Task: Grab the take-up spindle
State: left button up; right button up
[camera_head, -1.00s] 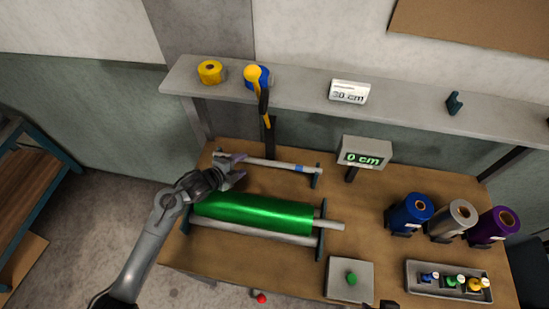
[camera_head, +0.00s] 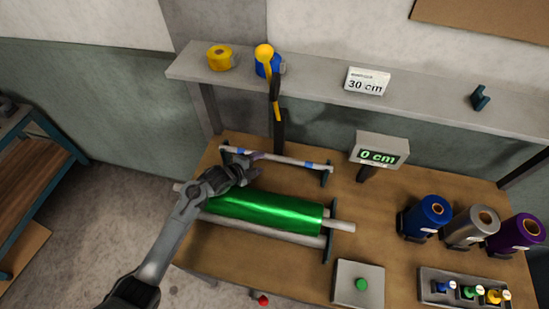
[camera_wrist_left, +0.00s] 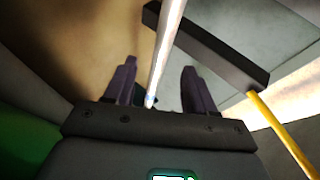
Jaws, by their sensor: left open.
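The take-up spindle (camera_head: 290,161) is a thin pale rod with blue bands, lying level across two dark end stands at the back of the bench. My left gripper (camera_head: 250,162) is at the rod's left half, over its front side. In the left wrist view the spindle (camera_wrist_left: 166,45) runs lengthwise between the two open, dark purple fingers (camera_wrist_left: 152,88), without clear contact on either side. My right gripper is not in view.
A green foil roll (camera_head: 265,213) on its stand lies just in front of the spindle. A display reading 0 cm (camera_head: 380,151) stands to the right. A yellow-handled tool (camera_head: 274,88) stands upright behind. Blue, silver and purple rolls (camera_head: 475,226) are at the right.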

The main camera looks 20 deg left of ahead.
aim_at(268, 157)
pick_arm(q)
jog(key=shift+x, duration=2.6)
jog(key=shift+r, duration=0.1)
grip_shut()
jog(key=shift+r, duration=0.1)
